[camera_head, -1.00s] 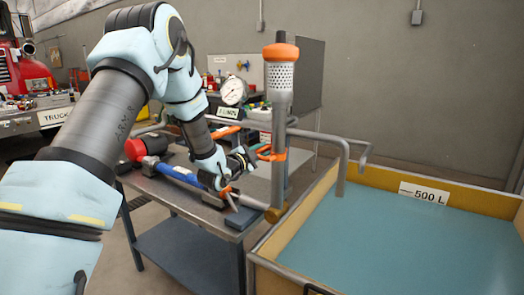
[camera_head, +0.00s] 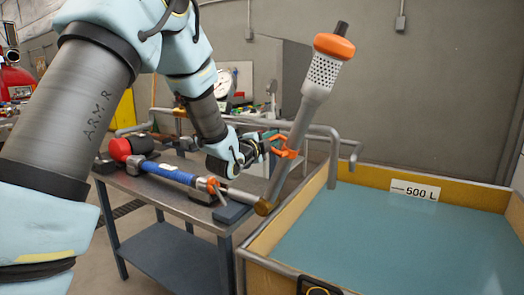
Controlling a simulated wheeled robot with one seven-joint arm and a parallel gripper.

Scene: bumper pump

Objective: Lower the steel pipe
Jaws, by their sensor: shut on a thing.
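The steel pipe (camera_head: 304,118) rises from a brass-coloured joint (camera_head: 264,206) at the table's right end and leans to the right. Its top has a perforated section and an orange collar (camera_head: 334,46) with a dark tip. An orange clamp (camera_head: 289,152) sits around its lower middle. My gripper (camera_head: 276,148) is at this clamp, left of the pipe, and is shut on it; the fingertips are small and partly hidden. A blue pump body (camera_head: 172,173) with a red end lies on the table and leads to the joint.
A steel table (camera_head: 160,189) carries the pump. A yellow-walled tank (camera_head: 465,190) of blue-green liquid, marked 500 L, stands right of the pipe. A bent grey rail (camera_head: 325,130) passes close to the pipe. A round gauge (camera_head: 224,82) is behind.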

